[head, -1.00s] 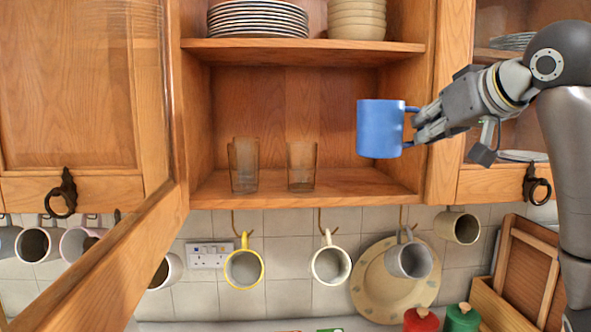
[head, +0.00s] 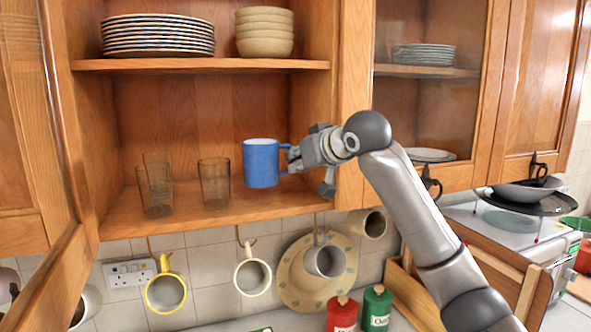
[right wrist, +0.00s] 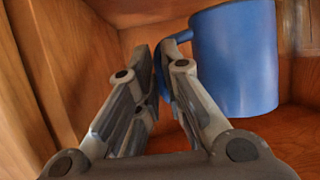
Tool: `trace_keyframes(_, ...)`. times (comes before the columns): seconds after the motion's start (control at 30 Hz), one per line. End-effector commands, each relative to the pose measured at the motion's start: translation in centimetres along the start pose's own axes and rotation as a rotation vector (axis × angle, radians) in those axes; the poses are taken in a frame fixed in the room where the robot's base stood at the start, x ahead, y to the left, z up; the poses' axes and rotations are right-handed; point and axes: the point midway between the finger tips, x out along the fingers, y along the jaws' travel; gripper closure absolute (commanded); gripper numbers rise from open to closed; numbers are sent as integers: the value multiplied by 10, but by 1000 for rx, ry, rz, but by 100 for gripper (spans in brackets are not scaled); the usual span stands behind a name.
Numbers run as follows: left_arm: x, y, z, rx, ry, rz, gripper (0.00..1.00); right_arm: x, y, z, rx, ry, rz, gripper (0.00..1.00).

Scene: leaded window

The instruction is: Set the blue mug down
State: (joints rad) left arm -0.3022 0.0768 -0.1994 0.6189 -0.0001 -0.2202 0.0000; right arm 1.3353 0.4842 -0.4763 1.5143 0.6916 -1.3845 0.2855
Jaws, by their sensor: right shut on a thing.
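The blue mug (head: 262,164) is upright at the lower shelf (head: 190,226) of the open cupboard, to the right of the brown glasses. My right gripper (head: 291,158) is shut on the mug's handle, on the mug's right side. In the right wrist view the mug (right wrist: 235,58) is at the upper right, and the gripper's fingers (right wrist: 160,85) close around its handle. I cannot tell whether the mug's base touches the shelf. My left gripper is not in view.
Brown glasses (head: 214,183) stand left of the mug on the same shelf. Striped plates (head: 158,36) and beige bowls (head: 264,32) are on the shelf above. The cupboard's right wall (head: 318,110) is close to my right gripper. Several mugs hang below.

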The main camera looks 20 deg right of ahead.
Motion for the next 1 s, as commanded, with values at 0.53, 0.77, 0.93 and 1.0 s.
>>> trace_keyframes(0.53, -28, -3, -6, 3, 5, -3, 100, 23, -1, 34, 0, 4, -1, 100)
trace_keyframes(0.77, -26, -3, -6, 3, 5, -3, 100, 24, -1, 35, 0, 4, -1, 100)
trace_keyframes(0.93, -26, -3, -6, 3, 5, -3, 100, 25, -1, 37, -1, 1, -1, 76)
trace_keyframes(1.0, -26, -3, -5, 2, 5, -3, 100, 25, -1, 37, -1, 0, -1, 69)
